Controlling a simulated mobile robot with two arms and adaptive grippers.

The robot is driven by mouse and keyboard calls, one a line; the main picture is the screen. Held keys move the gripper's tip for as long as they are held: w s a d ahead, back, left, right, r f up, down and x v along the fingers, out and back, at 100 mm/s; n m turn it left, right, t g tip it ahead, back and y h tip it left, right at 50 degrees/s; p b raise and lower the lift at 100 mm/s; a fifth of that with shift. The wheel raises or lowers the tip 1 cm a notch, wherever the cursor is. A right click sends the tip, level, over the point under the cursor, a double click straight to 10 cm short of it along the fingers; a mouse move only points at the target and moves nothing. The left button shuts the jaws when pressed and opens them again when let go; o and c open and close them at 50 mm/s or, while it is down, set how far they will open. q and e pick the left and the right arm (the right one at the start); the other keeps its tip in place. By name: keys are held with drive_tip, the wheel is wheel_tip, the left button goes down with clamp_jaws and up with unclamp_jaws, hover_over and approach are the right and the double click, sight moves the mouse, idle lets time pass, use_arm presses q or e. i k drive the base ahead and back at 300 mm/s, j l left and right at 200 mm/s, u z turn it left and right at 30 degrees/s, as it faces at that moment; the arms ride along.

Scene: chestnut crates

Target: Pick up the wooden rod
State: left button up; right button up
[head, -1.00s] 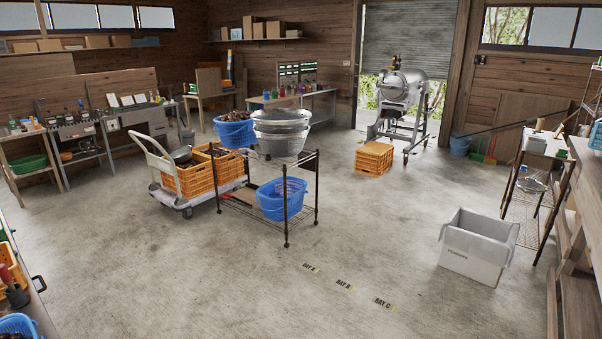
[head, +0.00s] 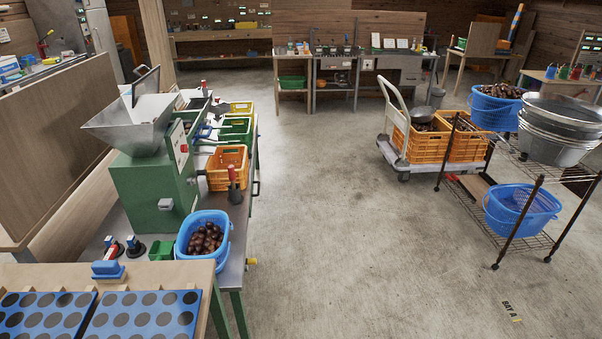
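I cannot make out a wooden rod with certainty in the head view. A flat brown wooden-looking piece (head: 476,186) lies on the lower shelf of the wire cart, but its shape is partly hidden and I cannot tell what it is. Neither of my grippers shows in the head view.
A green machine with a metal hopper (head: 125,123) stands on the left bench, beside a blue basket of chestnuts (head: 190,257) and an orange crate (head: 226,186). The wire cart (head: 538,214) and a trolley with orange crates (head: 404,170) stand right. The concrete floor (head: 330,230) between is clear.

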sight(231, 168)
drive_tip(key=i+l+u, duration=0.25)
drive_tip(key=u, duration=0.15)
drive_tip(key=i+l+u, duration=0.4)
drive_tip(key=u, duration=0.6)
drive_tip(key=i+l+u, duration=0.2)
drive_tip(key=u, duration=0.15)
drive_tip(key=i+l+u, duration=0.15)
drive_tip(key=l+u, duration=0.15)
drive_tip(key=l, duration=0.15)
drive_tip(key=i+l+u, duration=0.1)
drive_tip(key=l+u, duration=0.25)
